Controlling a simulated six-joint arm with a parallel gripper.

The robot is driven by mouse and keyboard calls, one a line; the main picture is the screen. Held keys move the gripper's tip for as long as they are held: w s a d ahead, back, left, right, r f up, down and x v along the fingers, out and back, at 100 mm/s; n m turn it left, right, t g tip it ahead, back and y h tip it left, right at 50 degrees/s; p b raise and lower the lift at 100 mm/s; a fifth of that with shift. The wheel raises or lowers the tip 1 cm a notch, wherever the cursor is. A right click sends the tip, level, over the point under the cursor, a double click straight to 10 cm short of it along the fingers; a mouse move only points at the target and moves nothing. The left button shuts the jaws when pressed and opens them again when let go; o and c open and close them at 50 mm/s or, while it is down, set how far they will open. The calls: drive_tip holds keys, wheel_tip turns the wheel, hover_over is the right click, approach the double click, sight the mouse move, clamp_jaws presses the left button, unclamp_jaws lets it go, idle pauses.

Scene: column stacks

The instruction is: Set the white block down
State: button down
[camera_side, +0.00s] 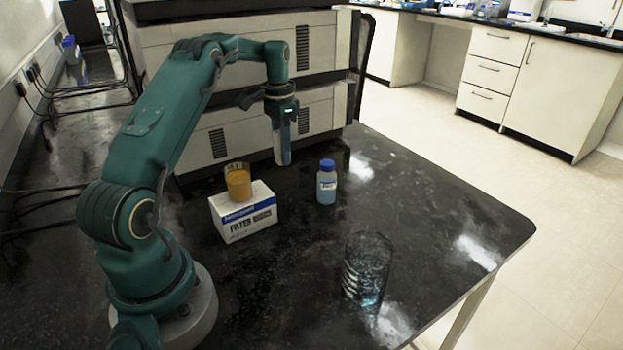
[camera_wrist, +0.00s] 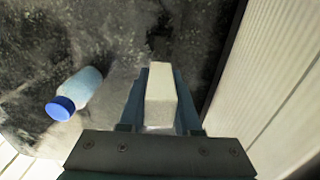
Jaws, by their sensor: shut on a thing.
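My gripper (camera_side: 282,146) points down above the black bench, in front of the large white and dark apparatus. It is shut on the white block. In the wrist view the white block (camera_wrist: 161,92) sits between the two fingers of my gripper (camera_wrist: 162,95). In the side view the fingers mostly hide the block. The gap between the block and the bench top is hard to judge, but the block looks raised above it.
A blue-capped bottle (camera_side: 327,182) stands right of my gripper, also in the wrist view (camera_wrist: 78,93). A filter box (camera_side: 243,212) carries a beaker of orange liquid (camera_side: 238,182). A glass vessel (camera_side: 367,270) stands near the front edge. The apparatus (camera_side: 230,98) stands close behind. The bench (camera_side: 420,215) is clear at right.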

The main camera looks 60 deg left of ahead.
sight(284, 179)
drive_tip(key=shift+f, duration=2.15)
drive_tip(key=shift+f, duration=0.1)
drive_tip(key=c, duration=0.6)
unclamp_jaws()
